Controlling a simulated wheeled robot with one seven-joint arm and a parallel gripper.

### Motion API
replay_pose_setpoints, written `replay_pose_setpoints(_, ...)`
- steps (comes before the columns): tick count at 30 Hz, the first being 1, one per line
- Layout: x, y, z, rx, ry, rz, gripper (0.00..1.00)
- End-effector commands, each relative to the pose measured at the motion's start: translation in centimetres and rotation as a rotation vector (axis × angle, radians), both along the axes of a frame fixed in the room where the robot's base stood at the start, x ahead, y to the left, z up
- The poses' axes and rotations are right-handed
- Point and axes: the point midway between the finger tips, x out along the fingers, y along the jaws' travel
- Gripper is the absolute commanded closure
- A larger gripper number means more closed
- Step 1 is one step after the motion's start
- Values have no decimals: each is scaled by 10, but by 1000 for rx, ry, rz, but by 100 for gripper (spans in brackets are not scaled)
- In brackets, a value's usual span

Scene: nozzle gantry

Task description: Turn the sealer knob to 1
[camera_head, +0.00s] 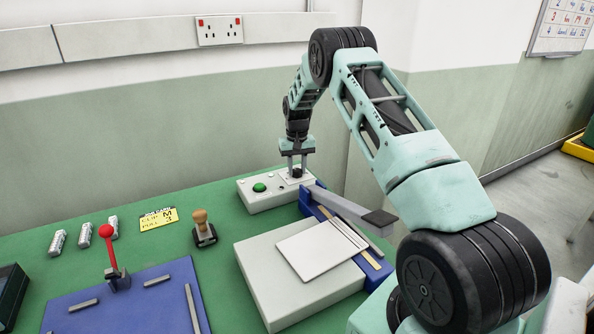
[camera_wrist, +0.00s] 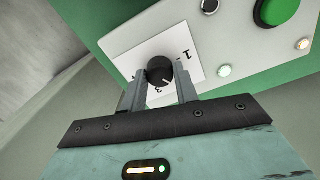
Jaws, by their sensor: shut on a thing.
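The sealer knob (camera_wrist: 160,70) is a black round knob on a white dial plate (camera_wrist: 150,45) in the wrist view. A printed 1 shows to the right of the knob and a 3 below it; other marks are partly hidden by the fingers. A small pale mark shows on the knob's lower right, between the 1 and the 3. My gripper (camera_wrist: 160,88) is shut on the knob, one finger on each side. In the head view my gripper (camera_head: 297,165) points down onto the knob (camera_head: 297,173) on the light grey control box (camera_head: 262,199).
A green button (camera_head: 259,187) sits on the box left of the knob. The sealer's grey lever arm (camera_head: 345,208) and the pale block (camera_head: 290,275) are in front. A wooden-handled stamp (camera_head: 202,228), yellow card (camera_head: 158,219) and red-knobbed lever (camera_head: 108,245) stand left.

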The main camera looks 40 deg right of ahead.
Motion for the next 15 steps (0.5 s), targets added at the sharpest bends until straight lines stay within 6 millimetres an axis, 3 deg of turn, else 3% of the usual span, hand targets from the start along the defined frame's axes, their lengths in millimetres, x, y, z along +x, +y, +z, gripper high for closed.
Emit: replay_pose_setpoints(15, 0, 0, 0, 0, -1, 487, 93)
